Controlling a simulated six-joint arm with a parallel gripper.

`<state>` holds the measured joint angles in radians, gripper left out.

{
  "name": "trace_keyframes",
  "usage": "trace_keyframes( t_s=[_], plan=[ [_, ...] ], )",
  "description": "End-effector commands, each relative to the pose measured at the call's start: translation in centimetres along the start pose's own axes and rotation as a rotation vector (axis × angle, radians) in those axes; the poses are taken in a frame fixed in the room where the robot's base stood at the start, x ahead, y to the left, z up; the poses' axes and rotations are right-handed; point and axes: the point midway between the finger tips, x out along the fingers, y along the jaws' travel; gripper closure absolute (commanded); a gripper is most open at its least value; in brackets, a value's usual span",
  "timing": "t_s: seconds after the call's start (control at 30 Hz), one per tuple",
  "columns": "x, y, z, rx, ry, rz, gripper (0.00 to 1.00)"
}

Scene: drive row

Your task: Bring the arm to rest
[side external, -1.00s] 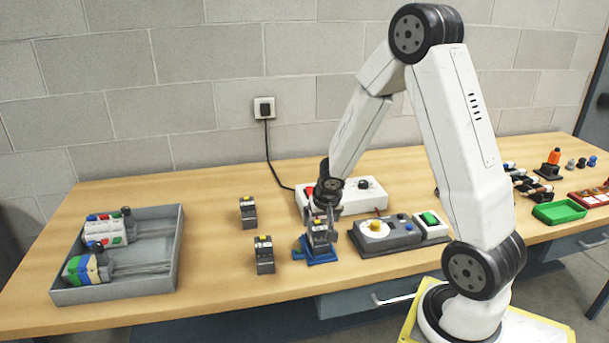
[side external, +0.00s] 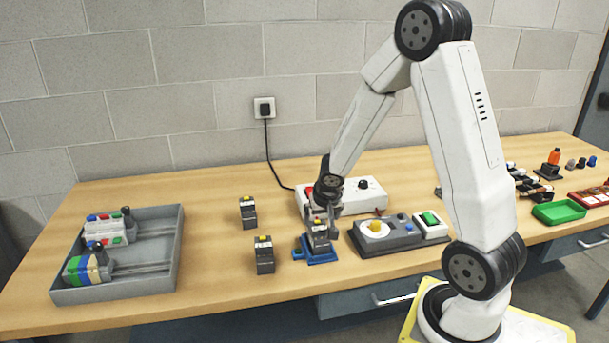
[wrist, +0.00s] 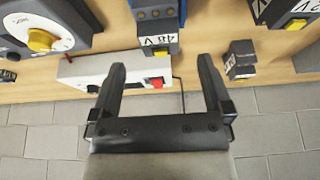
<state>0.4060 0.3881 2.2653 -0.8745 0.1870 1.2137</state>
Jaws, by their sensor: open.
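My gripper (side external: 322,210) is just above and behind a dark block with a yellow top (side external: 319,235) seated on a blue base (side external: 318,254). In the wrist view my gripper (wrist: 162,65) has its two fingers spread, with nothing between the tips but bench and part of a white box. The labelled block (wrist: 158,40) shows just beyond the fingertips, apart from them as far as this view tells. My arm is bent, with its elbow high.
The white box with a red switch (side external: 365,197) stands close behind my gripper. A grey unit with a yellow dial (side external: 400,238) is to its right. Two loose dark blocks (side external: 248,212) and a grey tray (side external: 170,270) are to the left. A green tray (side external: 558,211) lies far right.

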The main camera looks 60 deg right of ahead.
Motion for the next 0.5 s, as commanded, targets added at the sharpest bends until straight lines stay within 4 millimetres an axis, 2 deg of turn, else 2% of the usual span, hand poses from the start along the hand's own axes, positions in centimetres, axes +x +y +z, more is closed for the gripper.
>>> trace_keyframes(
  t_s=[0.27, 0.5],
  plan=[
    [-1.6, -1.5, 1.5, -0.092, -0.015, -0.015, 0.00],
    [-4.5, -3.9, 4.9, -0.277, -0.053, -0.056, 0.00]
  ],
)
